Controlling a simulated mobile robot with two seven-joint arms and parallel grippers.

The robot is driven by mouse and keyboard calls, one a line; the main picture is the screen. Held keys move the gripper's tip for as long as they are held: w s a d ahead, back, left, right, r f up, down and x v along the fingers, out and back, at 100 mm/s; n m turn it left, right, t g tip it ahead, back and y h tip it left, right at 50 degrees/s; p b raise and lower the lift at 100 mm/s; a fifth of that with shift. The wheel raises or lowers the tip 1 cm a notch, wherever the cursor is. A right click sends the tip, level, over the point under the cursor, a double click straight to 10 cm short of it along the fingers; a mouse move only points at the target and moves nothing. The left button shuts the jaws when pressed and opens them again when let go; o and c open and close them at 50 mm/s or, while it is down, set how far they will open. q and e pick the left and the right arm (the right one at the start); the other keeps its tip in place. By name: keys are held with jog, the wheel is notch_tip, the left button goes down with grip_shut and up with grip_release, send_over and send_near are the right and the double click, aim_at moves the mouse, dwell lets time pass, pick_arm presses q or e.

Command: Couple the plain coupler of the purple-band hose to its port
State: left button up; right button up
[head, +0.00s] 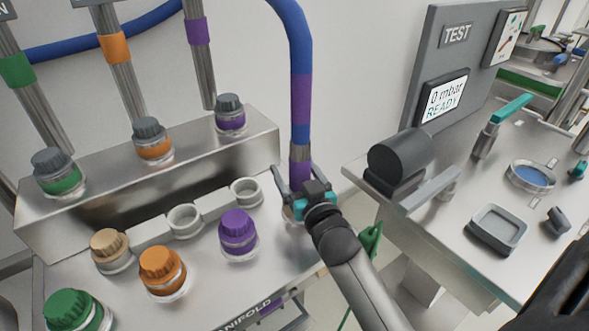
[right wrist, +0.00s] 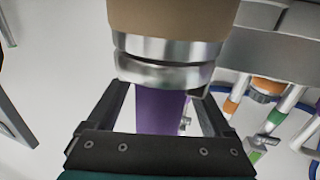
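The purple-band hose (head: 301,97) is blue and comes down from the top of the head view. Its lower end has a metal collar and a purple sleeve. My right gripper (head: 301,190) has its fingers on either side of this end and appears closed on it. In the right wrist view the purple sleeve (right wrist: 160,112) is between the fingers, beside a metal ring and a tan coupler part (right wrist: 168,20). The fingertips are partly hidden there. A purple ribbed fitting (head: 238,235) stands on the manifold, left of the gripper. My left gripper is out of view.
Orange (head: 162,272) and green (head: 75,310) fittings stand on the manifold. A tan cap (head: 110,250) and pale rings (head: 186,220) are behind them. Several dark-topped banded fittings are on the steel step (head: 190,160). The test bench (head: 480,270) is at the right.

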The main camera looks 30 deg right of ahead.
jog(key=shift+s+f, duration=0.1)
jog(key=shift+s, duration=0.05)
jog(key=s+a+p, duration=0.1)
jog(key=s+a, duration=0.1)
jog(key=s, duration=1.2)
jog(key=shift+s+a+p, duration=0.35)
